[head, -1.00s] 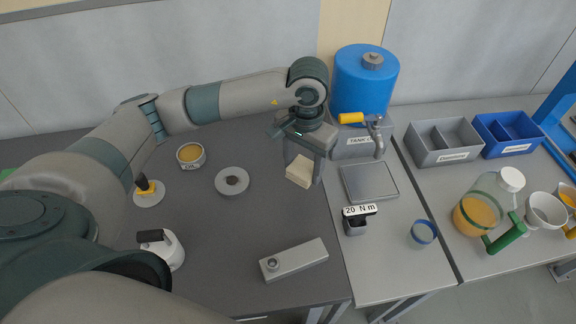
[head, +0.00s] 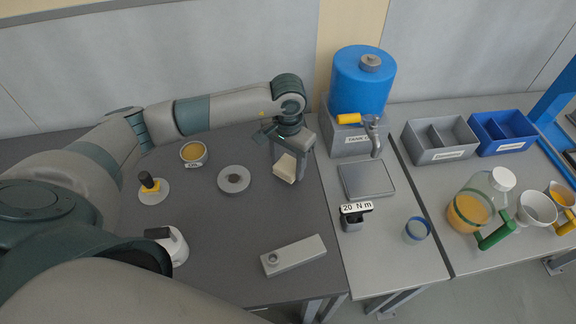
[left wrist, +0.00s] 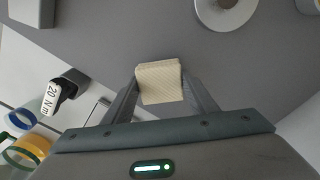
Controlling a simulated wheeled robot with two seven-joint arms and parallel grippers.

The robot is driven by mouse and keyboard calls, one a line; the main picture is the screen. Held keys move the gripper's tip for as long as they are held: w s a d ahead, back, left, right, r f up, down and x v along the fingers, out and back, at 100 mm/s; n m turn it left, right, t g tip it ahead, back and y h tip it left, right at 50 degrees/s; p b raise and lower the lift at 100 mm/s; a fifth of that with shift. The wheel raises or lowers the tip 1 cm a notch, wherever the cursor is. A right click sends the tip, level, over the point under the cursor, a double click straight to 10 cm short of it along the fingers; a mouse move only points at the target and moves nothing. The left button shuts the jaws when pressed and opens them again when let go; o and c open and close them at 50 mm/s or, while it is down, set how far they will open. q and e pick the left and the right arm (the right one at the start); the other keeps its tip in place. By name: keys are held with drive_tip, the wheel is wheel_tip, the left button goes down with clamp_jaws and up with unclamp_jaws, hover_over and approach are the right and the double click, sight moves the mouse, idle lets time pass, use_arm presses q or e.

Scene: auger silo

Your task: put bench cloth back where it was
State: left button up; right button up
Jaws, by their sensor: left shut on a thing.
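The bench cloth (head: 285,168) is a cream, folded pad. My left gripper (head: 288,164) is shut on it and holds it above the dark grey bench, left of the blue tank. In the left wrist view the cloth (left wrist: 159,82) sits between the two fingers of my left gripper (left wrist: 160,88). I cannot tell how high it is above the bench top. My right gripper is not in view.
The dark bench (head: 215,225) has free room around the cloth. A round grey disc (head: 234,180) lies to its left, a grey block (head: 293,256) nearer me. To the right are a scale plate (head: 367,180), a 20 N m tool (head: 354,218) and the blue tank (head: 362,82).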

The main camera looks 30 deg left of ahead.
use_arm(q)
drive_tip(key=shift+f+p, duration=0.4)
drive_tip(key=shift+f, duration=0.65)
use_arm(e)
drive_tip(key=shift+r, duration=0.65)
use_arm(q)
drive_tip(key=shift+f+b, duration=0.2)
drive_tip(key=shift+b, duration=0.15)
drive_tip(key=o, duration=1.1)
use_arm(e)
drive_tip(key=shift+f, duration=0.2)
use_arm(q)
drive_tip(key=shift+r, duration=0.15)
